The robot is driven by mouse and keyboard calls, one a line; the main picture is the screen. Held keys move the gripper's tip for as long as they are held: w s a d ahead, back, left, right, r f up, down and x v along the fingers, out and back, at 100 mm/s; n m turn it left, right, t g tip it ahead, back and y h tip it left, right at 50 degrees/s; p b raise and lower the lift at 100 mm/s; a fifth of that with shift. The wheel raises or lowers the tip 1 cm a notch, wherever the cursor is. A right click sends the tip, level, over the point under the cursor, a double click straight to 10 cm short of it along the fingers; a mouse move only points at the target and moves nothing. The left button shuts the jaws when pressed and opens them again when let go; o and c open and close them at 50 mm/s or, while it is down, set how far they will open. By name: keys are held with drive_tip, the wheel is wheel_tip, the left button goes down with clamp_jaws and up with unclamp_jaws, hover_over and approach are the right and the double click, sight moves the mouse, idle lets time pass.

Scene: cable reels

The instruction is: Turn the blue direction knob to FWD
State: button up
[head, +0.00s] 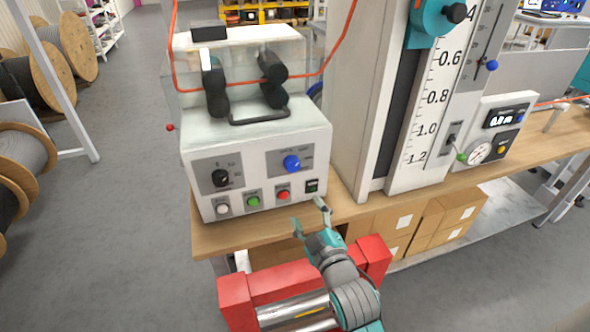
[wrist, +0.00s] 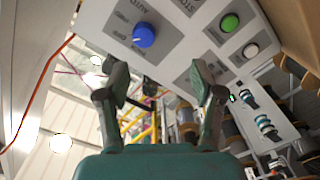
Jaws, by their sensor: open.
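The blue direction knob (head: 292,163) is on the right half of the front face of a white control box (head: 262,165). In the wrist view the blue knob (wrist: 143,35) shows beyond the fingertips, above the gap and a little left. It has a small light mark, but I cannot tell which label it points to. My gripper (head: 308,213) is open and empty, in front of and below the box's lower right part. Its two fingers (wrist: 161,82) stand wide apart in the wrist view, not touching the knob.
A black knob (head: 220,178) sits left on the panel. White (head: 223,209), green (head: 253,202) and red (head: 282,195) buttons and a small black switch (head: 312,186) line its bottom. A tall scale column (head: 430,110) stands right.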

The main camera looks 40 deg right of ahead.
sight(294, 167)
drive_tip(key=shift+h, duration=0.3)
drive_tip(key=x, duration=0.4)
drive_tip(key=r+x, duration=0.1)
drive_tip(key=x, duration=0.4)
drive_tip(key=d+r+x, duration=0.1)
drive_tip(key=x, duration=0.3)
drive_tip(key=shift+d+r, duration=0.1)
drive_tip(key=shift+r, duration=0.15)
drive_tip(key=c, duration=1.1)
